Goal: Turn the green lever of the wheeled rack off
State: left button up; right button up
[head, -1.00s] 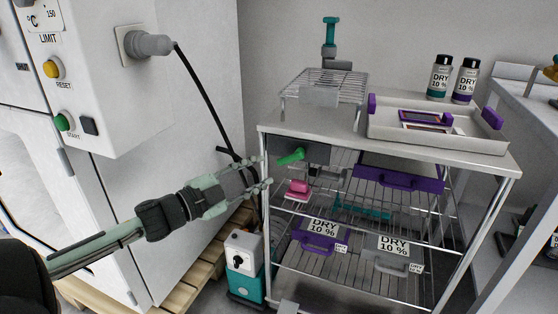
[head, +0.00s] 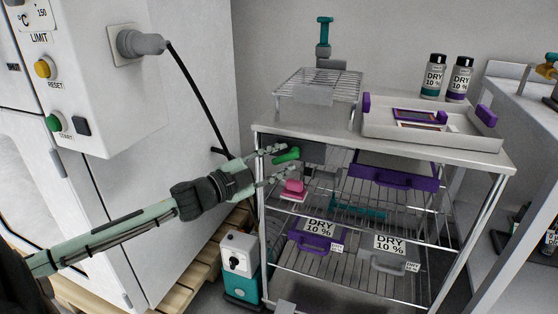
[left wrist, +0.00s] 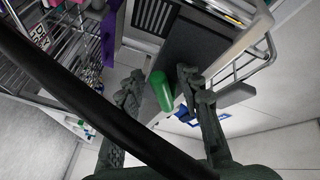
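The green lever (head: 291,154) sits on a dark box under the left end of the wheeled rack's top (head: 385,146). It points right and slightly up in the head view. My left gripper (head: 286,160) is open at the rack's left front corner, one finger above the lever and one below it. In the left wrist view the green lever (left wrist: 160,91) shows between the two spread fingers of the left gripper (left wrist: 158,84). I cannot tell whether either finger touches it. My right gripper is not in view.
A black cable (head: 191,87) hangs from the white cabinet and crosses close in front of the left wrist camera. A pink object (head: 293,188) lies just below the lever. A tray (head: 435,137) and wire stand (head: 318,87) are on top. A pump (head: 240,262) stands left.

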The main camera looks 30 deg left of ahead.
pick_arm(q)
jog(key=shift+c, duration=0.4)
grip_shut()
